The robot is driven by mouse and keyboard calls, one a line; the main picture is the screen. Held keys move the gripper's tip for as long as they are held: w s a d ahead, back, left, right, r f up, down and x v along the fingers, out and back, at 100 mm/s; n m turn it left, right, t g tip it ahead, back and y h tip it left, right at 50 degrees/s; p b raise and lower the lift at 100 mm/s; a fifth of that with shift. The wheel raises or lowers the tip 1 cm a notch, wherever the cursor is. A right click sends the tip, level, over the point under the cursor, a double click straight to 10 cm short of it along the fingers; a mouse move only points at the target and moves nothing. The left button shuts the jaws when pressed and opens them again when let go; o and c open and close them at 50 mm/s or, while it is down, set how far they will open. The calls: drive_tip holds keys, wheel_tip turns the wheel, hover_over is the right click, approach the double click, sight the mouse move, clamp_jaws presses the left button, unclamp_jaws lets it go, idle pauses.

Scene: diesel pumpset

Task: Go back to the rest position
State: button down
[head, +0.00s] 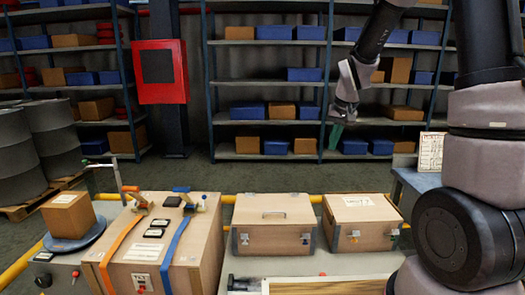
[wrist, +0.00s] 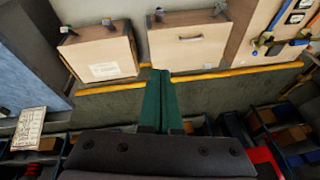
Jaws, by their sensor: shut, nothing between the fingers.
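My gripper (head: 336,134) hangs in the air at the upper right of the head view, in front of the shelving and beyond the wooden crates. Its green fingers point downward. In the wrist view the two green fingers (wrist: 160,100) lie side by side, pressed together, with nothing between them. My arm comes in from the right side of the head view, and part of it runs out of the top of the picture.
Below are a wooden crate with a handle (head: 272,235), a smaller crate (head: 360,228) and a large strapped crate (head: 150,245). A carton (head: 68,218) sits at left. Shelves (head: 268,157) and a red box (head: 160,71) stand behind. Clear floor lies between.

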drive_tip(key=s+d+r+m+t, duration=0.1)
drive_tip(key=s+r, duration=0.8)
drive_tip(key=s, duration=0.3)
drive_tip(key=s+r+m+t+y, duration=0.1)
drive_tip(key=s+r+t, duration=0.1)
drive_tip(key=s+r, duration=0.7)
drive_tip(key=s, duration=0.3)
drive_tip(key=shift+s+d+t, duration=0.3)
drive_tip(key=shift+s+d, duration=0.05)
drive_tip(key=shift+d, duration=0.05)
drive_tip(key=shift+r, duration=0.1)
